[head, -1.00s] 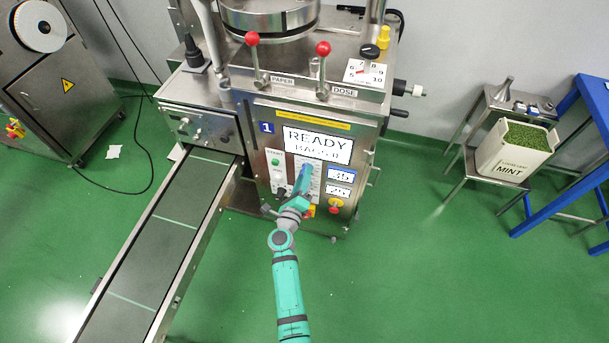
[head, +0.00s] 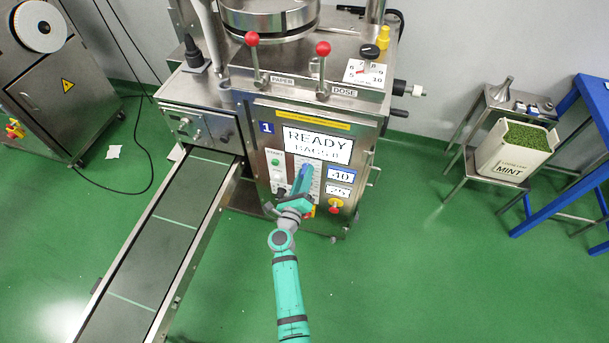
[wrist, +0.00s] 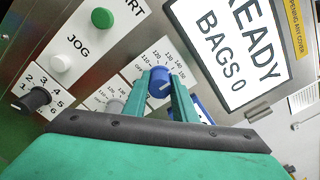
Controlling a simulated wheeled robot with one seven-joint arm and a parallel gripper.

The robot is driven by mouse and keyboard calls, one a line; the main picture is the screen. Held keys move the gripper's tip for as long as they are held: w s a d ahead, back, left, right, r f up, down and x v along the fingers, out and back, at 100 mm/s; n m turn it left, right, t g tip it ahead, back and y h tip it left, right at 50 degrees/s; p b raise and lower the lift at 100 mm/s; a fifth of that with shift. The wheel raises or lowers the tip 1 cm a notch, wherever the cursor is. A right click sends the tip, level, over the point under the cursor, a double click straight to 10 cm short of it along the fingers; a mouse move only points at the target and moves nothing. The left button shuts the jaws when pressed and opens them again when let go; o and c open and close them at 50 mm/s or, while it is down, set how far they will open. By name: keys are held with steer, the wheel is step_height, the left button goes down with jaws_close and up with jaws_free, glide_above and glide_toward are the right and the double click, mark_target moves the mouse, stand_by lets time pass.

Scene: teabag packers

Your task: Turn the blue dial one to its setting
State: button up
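The upper small blue-edged display (head: 340,175) reads 40, and the lower display (head: 338,190) reads about 25.
A grey dial (wrist: 114,107) is close beside my gripper. A black numbered knob (wrist: 36,99), the white JOG button (wrist: 61,63) and the green START button (wrist: 102,18) are left. The READY screen (head: 318,145) is above.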

steer(key=o, duration=0.4)
steer(key=shift+w, duration=0.1)
steer(key=v, duration=1.1)
steer(key=s+r+n+y, duration=0.2)
steer(key=s+r+n, duration=0.2)
steer(key=s+n, duration=0.6)
steer(key=s+r+n+g+y, duration=0.1)
steer(key=s+r+n, duration=0.3)
steer(key=s+n, duration=0.6)
steer(key=s+r+n+y, duration=0.2)
steer(key=s+r+n, duration=0.2)
steer(key=s+n, duration=0.6)
steer(key=shift+s+d+r+n+g+y, duration=0.1)
steer(key=shift+s+g, duration=0.05)
steer(key=shift+s, duration=1.15)
steer(key=shift+s+d+r+n+g+y, duration=0.1)
steer(key=shift+s, duration=1.2)
steer(key=shift+s+d+n+g+y, duration=0.1)
steer(key=shift+s+g, duration=0.05)
steer(key=shift+s, duration=1.15)
